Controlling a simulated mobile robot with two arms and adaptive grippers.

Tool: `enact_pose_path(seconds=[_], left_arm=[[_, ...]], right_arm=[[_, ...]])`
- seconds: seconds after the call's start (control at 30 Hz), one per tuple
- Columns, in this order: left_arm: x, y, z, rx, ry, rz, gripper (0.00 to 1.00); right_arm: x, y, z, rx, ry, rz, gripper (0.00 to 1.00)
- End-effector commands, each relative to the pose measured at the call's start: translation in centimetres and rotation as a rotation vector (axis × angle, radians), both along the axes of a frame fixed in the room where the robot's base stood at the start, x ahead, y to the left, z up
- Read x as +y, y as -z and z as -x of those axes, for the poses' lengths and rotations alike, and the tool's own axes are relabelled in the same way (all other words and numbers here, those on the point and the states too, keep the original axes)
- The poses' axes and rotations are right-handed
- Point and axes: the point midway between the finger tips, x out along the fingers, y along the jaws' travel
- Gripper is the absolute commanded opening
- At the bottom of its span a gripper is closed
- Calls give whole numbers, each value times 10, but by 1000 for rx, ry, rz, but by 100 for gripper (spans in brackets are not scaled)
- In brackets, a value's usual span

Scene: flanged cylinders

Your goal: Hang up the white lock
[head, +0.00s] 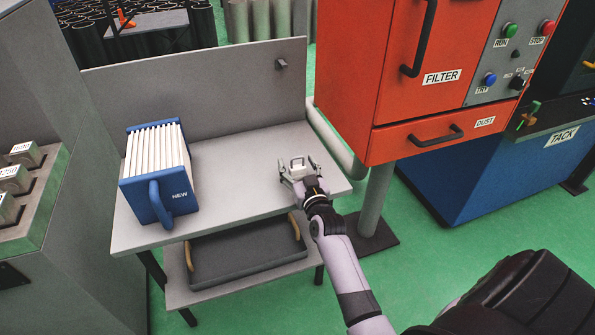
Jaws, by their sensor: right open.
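The small white lock (297,162) is at the right part of the grey table's top, with its shackle toward the back panel. My right gripper (297,170) is open, with one finger on each side of the lock. I cannot tell whether the fingers touch it. A small dark peg (281,64) sticks out near the top right of the upright back panel, and nothing hangs on it. My left gripper is not in view.
The grey table (240,160) carries a blue rack marked NEW (167,202) with white panels on its left. A dark tray (247,257) lies on the shelf below. The orange FILTER cabinet (400,105) and its pipe stand close on the right. The table's middle is clear.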

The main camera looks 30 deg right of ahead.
Motion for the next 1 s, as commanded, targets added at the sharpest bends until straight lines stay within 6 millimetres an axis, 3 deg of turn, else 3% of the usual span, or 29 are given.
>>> enact_pose_path(seconds=[0.87,1.0], left_arm=[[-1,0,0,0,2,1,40],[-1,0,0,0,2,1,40]], right_arm=[[0,0,0,0,0,-1,9],[0,-1,0,-1,0,-1,8]])
